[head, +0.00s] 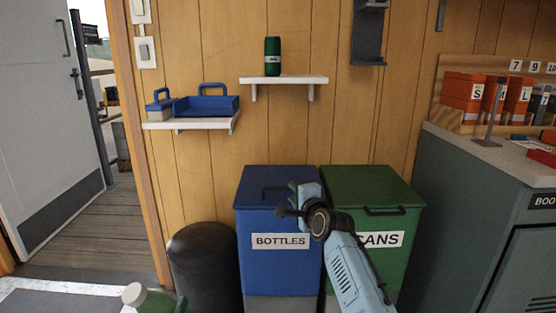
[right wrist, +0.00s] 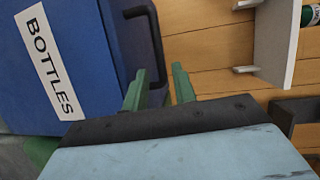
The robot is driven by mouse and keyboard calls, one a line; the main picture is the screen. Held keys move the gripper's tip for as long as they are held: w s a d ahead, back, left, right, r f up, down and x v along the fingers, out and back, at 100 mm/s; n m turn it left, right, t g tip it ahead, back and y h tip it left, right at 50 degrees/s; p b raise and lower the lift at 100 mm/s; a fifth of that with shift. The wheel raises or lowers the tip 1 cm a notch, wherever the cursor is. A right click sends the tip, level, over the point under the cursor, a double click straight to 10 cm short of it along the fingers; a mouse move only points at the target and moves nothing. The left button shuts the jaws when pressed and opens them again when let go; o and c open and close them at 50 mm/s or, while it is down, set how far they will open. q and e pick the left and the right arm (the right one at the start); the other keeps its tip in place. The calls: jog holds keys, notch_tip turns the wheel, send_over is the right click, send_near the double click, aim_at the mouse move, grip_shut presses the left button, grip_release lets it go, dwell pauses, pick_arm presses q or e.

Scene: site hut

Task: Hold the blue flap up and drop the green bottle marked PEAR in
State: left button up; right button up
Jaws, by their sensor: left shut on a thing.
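The blue bin (head: 268,272) marked BOTTLES stands against the wall. Its blue flap (head: 262,180) on top looks down. It has a dark handle (right wrist: 158,50). My right gripper (head: 288,208) is in front of the flap; in the right wrist view its green fingers (right wrist: 158,88) are apart, with the handle's end close to or between the tips. A green bottle (head: 152,300) with a cream cap shows at the lower left edge, tilted; no marking is readable. My left gripper (head: 178,303) is shut on it, mostly cut off by the frame.
A green bin (head: 372,187) marked CANS stands right beside the blue one. A black bin (head: 203,265) stands left. A dark green container (head: 272,56) stands on a wall shelf (head: 284,80). Blue trays (head: 206,105) sit on another shelf. A grey cabinet (head: 455,200) borders the right.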

aim_at(289, 189)
jog(key=shift+w+a+f+b, duration=0.15)
jog(key=shift+w+a+b, duration=0.1)
jog(key=shift+w+b, duration=0.4)
jog(key=shift+w+a, duration=0.35)
jog(key=shift+w, duration=0.2)
jog(key=shift+w+a, duration=0.15)
jog(key=shift+w, duration=0.55)
jog(key=shift+f, duration=0.1)
jog(key=shift+c, duration=0.5)
grip_shut()
jog(key=shift+o, duration=1.1)
grip_release()
